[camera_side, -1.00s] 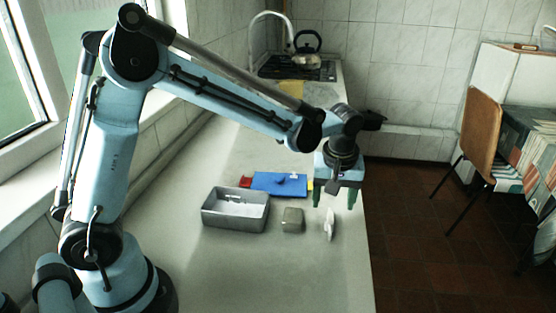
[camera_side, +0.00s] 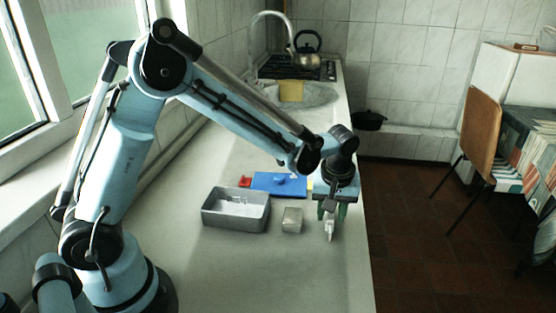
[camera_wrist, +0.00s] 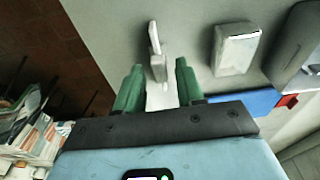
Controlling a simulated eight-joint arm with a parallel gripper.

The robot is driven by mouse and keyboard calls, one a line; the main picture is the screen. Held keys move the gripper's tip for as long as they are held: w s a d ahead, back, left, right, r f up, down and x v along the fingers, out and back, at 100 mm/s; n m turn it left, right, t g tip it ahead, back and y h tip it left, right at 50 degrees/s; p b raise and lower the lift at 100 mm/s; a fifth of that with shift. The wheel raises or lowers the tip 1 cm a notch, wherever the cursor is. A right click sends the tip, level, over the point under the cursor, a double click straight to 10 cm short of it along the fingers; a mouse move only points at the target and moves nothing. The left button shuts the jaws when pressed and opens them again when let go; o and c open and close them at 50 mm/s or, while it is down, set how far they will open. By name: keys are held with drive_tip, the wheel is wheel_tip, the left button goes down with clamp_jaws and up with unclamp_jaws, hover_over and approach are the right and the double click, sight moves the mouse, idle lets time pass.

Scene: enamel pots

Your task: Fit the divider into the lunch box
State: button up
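The white divider (camera_side: 330,230) stands on edge on the counter, right of the lunch box; the wrist view shows it (camera_wrist: 155,40) as a thin upright piece. The lunch box (camera_side: 236,222) is an open grey metal box, with some small pale shapes inside that I cannot make out. It is partly in the wrist view (camera_wrist: 298,45) at the right edge. My gripper (camera_side: 331,212) is low over the divider, green fingers pointing down. In the wrist view my gripper (camera_wrist: 157,75) is open, with clear gaps between both fingers and the divider. I cannot tell how far the fingers reach down around it.
A grey block (camera_side: 292,220) with a pale top stands between lunch box and divider. Behind lie a blue lid-like piece (camera_side: 279,184), a red piece (camera_side: 245,181) and something yellow. The counter's right edge (camera_side: 369,240) is near my gripper. The counter in front is clear.

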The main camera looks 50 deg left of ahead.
clamp_jaws()
drive_tip(key=shift+r, duration=0.15)
drive_tip(key=shift+r, duration=2.1)
drive_tip(key=shift+a, duration=0.1)
drive_tip(key=s+a+r, duration=0.3)
drive_tip(key=s+a, duration=0.4)
drive_tip(key=a, duration=0.4)
approach(222, 187)
drive_tip(key=s+d+f, duration=0.1)
drive_tip(key=d+f, duration=0.1)
drive_tip(key=d, duration=0.2)
drive_tip(key=shift+s+f+m, duration=0.1)
drive_tip(key=shift+f+m, duration=0.2)
drive_tip(key=shift+f, duration=1.65)
